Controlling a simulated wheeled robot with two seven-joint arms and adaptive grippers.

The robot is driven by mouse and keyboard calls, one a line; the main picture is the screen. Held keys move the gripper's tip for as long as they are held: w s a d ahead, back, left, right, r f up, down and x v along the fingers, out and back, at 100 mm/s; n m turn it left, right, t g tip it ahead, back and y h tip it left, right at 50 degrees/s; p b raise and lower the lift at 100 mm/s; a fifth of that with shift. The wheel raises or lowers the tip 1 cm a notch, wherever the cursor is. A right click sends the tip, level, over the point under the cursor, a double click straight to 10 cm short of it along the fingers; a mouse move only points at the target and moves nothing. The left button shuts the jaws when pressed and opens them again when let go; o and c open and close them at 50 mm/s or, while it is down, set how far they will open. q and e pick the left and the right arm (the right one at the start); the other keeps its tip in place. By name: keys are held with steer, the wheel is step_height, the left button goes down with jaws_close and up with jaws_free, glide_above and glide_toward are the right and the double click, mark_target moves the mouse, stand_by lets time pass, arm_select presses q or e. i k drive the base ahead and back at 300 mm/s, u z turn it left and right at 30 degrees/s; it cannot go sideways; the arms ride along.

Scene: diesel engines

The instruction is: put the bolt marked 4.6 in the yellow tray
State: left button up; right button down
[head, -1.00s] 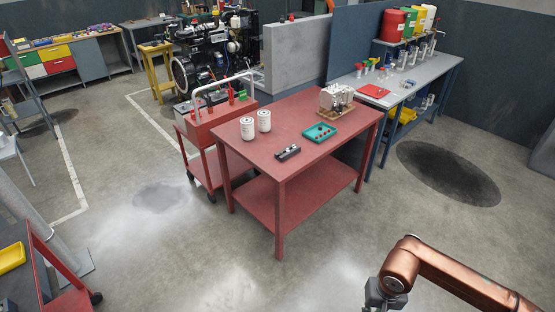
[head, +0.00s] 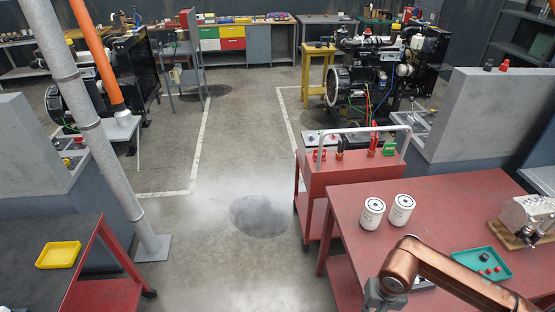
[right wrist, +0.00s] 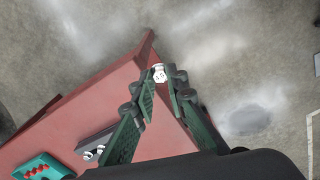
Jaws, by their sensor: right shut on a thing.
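The yellow tray (head: 58,254) lies on a dark-topped red bench at the left in the head view and looks empty. My right gripper (head: 383,298) is at the bottom right of the head view, in front of the red table. In the right wrist view the fingertips of my right gripper (right wrist: 164,88) are shut on a small pale bolt (right wrist: 159,74). Its head faces the camera, but its marking is too small to read. My left gripper is out of view.
The red table (head: 445,205) carries white filters (head: 372,213), a teal tray (head: 482,263) with red pieces and a metal part. A dark holder (right wrist: 97,145) with pale bolts shows in the wrist view. A grey post (head: 90,130) stands beside the left bench. Open floor lies between.

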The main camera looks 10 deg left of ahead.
mark_target(61, 256)
steer(key=u, duration=0.8)
steer(key=i, duration=0.9)
steer(key=u, duration=2.05)
steer(key=i, duration=1.3)
steer(key=u, duration=0.55)
